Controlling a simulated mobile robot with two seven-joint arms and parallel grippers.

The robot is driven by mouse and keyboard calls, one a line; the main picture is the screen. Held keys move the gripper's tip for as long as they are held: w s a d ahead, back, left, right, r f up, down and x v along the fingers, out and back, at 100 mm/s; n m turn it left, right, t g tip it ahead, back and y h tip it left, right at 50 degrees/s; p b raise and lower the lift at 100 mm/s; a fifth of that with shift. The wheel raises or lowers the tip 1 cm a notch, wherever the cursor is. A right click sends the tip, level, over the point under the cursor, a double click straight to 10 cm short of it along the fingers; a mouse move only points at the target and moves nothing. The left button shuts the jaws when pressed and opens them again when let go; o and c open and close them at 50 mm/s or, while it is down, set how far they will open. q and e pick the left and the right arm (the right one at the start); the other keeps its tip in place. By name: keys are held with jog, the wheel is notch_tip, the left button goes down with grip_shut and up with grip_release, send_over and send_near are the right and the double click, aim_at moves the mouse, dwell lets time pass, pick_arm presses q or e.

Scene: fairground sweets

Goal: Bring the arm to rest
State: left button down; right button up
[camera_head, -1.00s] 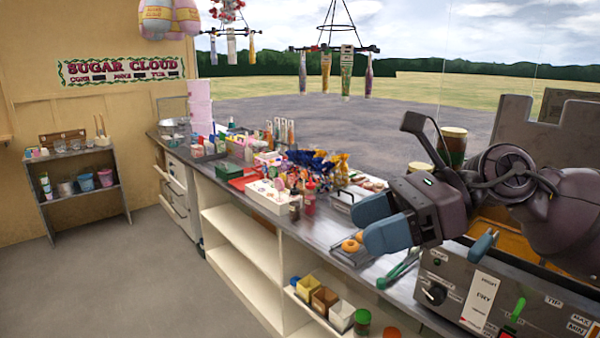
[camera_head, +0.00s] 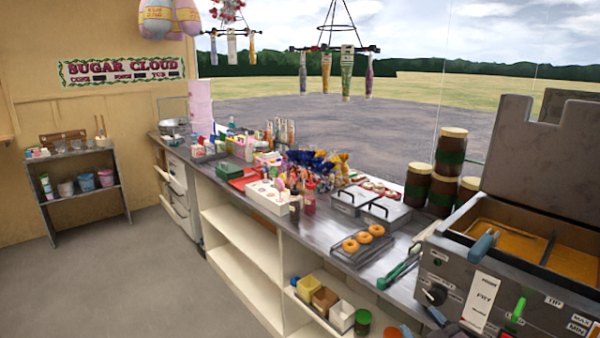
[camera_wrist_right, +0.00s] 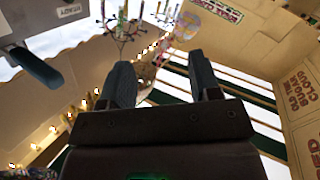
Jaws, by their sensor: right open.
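My right gripper (camera_head: 422,323) shows only in part at the bottom edge of the head view, low in front of the fryer; most of it is cut off. In the right wrist view my right gripper (camera_wrist_right: 160,72) has its two blue-grey fingers apart with nothing between them. They point up toward the ceiling and hanging decorations. My left gripper is not in view.
A counter (camera_head: 318,232) runs along the window side. Three doughnuts (camera_head: 363,238) lie on a rack near green-handled tongs (camera_head: 400,270). The fryer (camera_head: 455,285) stands at right, with brown jars (camera_head: 417,185) behind. The floor at left is clear.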

jog(key=s+d+f+m+g+h, duration=0.2)
jog(key=s+f+m, duration=0.1)
jog(key=s+f, duration=0.7)
jog(key=s+d+f+m+g+h, duration=0.1)
jog(key=s+f+m+g+h, duration=0.1)
jog(key=s+f, duration=0.8)
jog(key=shift+s+d+f+m+g, duration=0.3)
jog(key=shift+s+d+m+g, duration=0.1)
jog(key=shift+s+m+g, duration=0.4)
jog(key=shift+c, duration=0.4)
